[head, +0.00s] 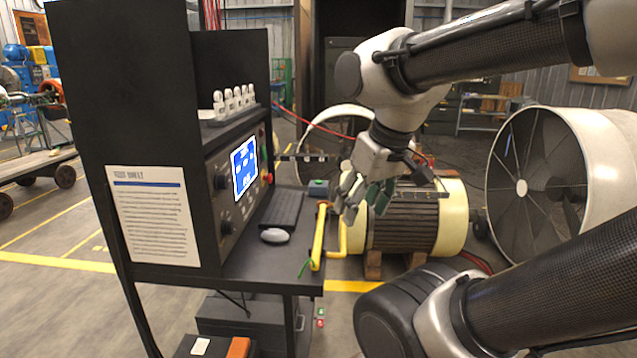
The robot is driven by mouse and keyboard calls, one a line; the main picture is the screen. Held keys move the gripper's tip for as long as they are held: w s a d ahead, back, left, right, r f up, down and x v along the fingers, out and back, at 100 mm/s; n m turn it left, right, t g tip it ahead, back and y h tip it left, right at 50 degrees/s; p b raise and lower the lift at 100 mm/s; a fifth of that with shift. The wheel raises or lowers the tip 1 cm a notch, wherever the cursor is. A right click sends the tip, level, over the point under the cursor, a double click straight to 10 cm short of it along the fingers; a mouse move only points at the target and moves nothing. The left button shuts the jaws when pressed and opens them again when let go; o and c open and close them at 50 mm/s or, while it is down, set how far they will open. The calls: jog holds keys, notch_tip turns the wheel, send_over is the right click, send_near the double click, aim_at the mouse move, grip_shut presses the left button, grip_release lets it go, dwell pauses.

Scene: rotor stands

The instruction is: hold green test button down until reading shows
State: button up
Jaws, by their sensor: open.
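A small dark box with a green top (318,184) sits at the right edge of the black desk, and it looks like the test button. A second small unit with a green and a red button (320,316) shows low beside the desk leg. I cannot tell for sure which is the test button. The screen (244,168) on the black console is lit blue with white marks too small to read. My gripper (366,208) is open and empty, to the right of the green-topped box and apart from it in the picture, in front of the rotor.
The black desk (262,262) holds a keyboard (282,209), a mouse (274,236) and a yellow handle-like bar (318,238) at its right edge. A cream-ended rotor (400,222) rests on wooden blocks behind my gripper. A large fan duct (560,165) stands at right.

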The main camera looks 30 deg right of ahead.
jog(key=shift+c, duration=0.5)
grip_shut()
dwell(0.8)
